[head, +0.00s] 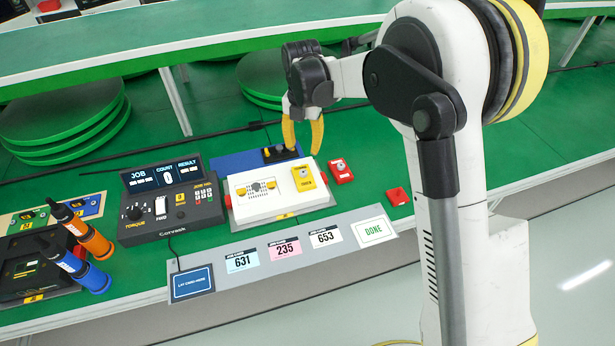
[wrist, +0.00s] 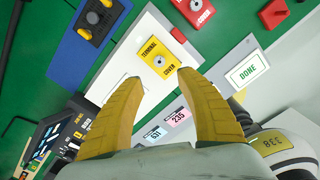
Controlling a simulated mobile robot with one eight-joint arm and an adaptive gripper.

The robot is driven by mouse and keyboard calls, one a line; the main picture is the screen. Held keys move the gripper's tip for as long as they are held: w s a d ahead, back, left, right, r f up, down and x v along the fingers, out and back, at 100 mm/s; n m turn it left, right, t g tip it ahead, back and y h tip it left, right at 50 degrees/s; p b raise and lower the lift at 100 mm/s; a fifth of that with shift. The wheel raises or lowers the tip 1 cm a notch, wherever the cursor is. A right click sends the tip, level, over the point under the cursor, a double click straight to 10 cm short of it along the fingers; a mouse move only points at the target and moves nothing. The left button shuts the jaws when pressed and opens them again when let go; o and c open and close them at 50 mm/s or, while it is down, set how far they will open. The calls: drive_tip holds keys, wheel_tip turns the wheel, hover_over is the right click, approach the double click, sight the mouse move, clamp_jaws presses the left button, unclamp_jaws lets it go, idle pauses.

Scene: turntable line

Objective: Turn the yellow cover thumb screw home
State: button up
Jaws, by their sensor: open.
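The yellow cover (head: 309,183) lies on the right part of a white fixture (head: 243,207). The cover also shows in the wrist view (wrist: 151,50), printed "TERMINAL COVER", with a small grey thumb screw (wrist: 159,62) at its middle. The screw also shows small in the head view (head: 302,173). My gripper (head: 303,143) has yellow fingers spread apart and pointing down, above the cover. In the wrist view my gripper (wrist: 159,78) has nothing between its tips, which appear on either side just below the screw. I cannot tell how far the screw is turned in.
A red cover (head: 341,171) stands right of the fixture, and a red block (head: 397,197) lies farther right. A blue pad (head: 229,163) with a dark part is behind. The controller (head: 146,233) is left, beside orange (head: 96,243) and blue (head: 92,278) drivers. A DONE card (head: 373,230) lies in front.

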sight(303, 172)
wheel_tip(303, 172, down, 11)
drive_tip(key=b, duration=0.4)
clamp_jaws()
